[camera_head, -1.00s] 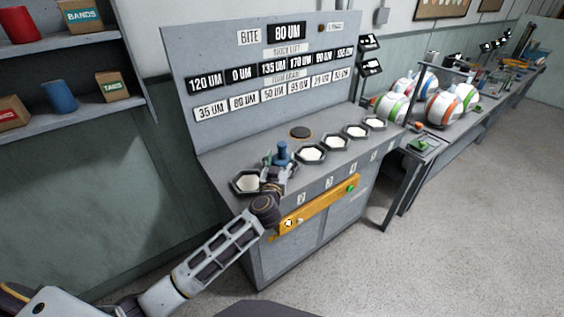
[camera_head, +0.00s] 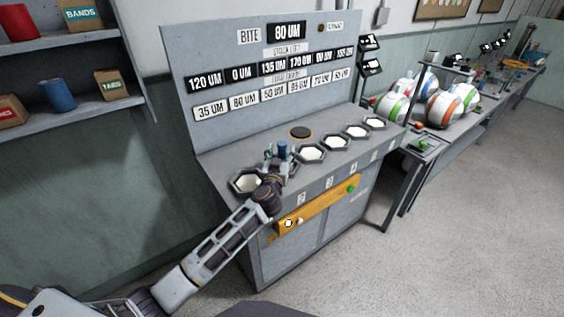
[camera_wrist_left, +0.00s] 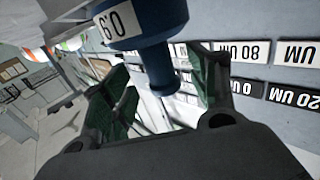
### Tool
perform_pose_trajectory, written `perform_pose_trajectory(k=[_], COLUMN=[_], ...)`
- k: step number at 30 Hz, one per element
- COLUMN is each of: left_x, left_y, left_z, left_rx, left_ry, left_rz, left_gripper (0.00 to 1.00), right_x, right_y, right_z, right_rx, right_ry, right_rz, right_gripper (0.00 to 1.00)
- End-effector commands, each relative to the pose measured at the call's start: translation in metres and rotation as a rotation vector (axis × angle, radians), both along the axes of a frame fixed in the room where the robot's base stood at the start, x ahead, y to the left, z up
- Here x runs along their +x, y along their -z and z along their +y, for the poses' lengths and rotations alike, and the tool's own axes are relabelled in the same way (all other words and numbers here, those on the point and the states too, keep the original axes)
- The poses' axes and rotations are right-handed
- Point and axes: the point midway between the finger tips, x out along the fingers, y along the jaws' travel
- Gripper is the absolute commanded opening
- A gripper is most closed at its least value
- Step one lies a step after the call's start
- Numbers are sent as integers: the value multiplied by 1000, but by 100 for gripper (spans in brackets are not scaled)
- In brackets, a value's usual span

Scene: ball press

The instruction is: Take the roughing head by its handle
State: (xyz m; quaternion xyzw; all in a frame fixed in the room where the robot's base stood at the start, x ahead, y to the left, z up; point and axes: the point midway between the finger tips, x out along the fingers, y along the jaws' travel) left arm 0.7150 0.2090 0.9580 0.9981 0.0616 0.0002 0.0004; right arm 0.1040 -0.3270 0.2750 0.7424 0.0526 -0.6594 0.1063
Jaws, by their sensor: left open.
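The roughing head (camera_head: 282,150) looks like a blue piece standing on the grey bench, just beyond the leftmost hexagonal dish. In the left wrist view its wide blue body with a white number label (camera_wrist_left: 122,20) fills the top, and its narrower blue handle (camera_wrist_left: 158,68) points down into the gap between the fingers. My left gripper (camera_head: 276,163) is at it, and in the left wrist view the gripper (camera_wrist_left: 163,92) is open, with one green-padded finger on each side of the handle. I see gaps beside the handle. My right gripper is not in view.
Several hexagonal dishes of white material (camera_head: 311,153) line the bench, with a dark round pad (camera_head: 300,132) behind them. A panel of number labels (camera_head: 268,75) rises at the back. A yellow bar (camera_head: 320,207) crosses the bench front. Striped balls (camera_head: 440,105) stand on the far right bench.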

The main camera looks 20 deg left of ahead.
Motion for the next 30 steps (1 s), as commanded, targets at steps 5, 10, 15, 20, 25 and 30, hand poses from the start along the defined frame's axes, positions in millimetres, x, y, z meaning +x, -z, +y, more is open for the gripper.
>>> perform_pose_trajectory(k=[5, 10, 15, 20, 25, 30], left_x=[19, 28, 30, 30, 30, 30], left_y=[3, 2, 2, 2, 2, 2], left_z=[3, 4, 4, 4, 4, 4], left_rx=[0, 0, 0, 1, 1, 1], left_ry=[-1, 0, 1, 0, 0, 0], left_rz=[-1, 0, 0, 0, 0, 0], left_gripper=[59, 59, 59, 59, 59, 41], right_x=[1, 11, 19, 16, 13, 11], right_y=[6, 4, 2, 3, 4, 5], right_z=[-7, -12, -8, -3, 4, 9], right_rx=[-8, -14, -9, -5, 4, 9], right_ry=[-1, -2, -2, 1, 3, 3], right_rz=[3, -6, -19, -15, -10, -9], right_gripper=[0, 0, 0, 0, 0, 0])
